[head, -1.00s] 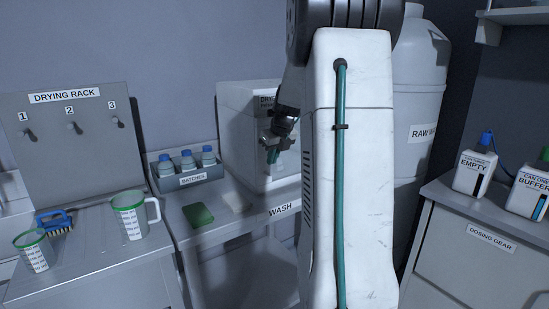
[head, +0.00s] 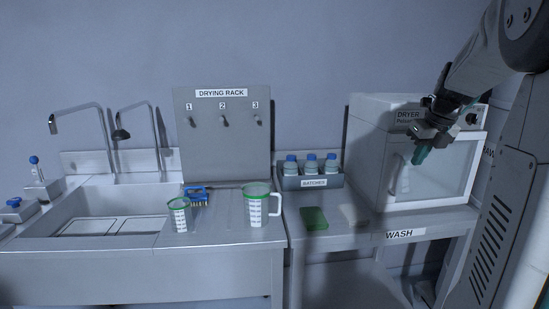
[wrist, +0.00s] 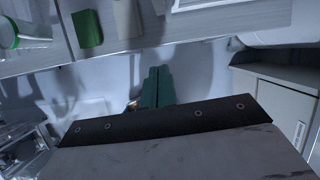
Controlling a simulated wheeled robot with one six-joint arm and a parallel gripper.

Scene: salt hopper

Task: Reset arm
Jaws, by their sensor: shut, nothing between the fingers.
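My gripper (head: 421,155) is in front of the dryer (head: 458,165) at the right in the head view, its teal fingers together with nothing between them. My arm reaches in from the right edge of that view. In the wrist view the closed teal fingers of my gripper (wrist: 157,86) point toward the counter and the floor gap below it. Nothing is held.
The sink (head: 118,205) is at the left. The drying rack (head: 222,145) stands behind a large jug (head: 257,205) and a small jug (head: 180,215). A green sponge (head: 314,218) and the bottle tray (head: 312,182) are on the wash counter, left of the dryer.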

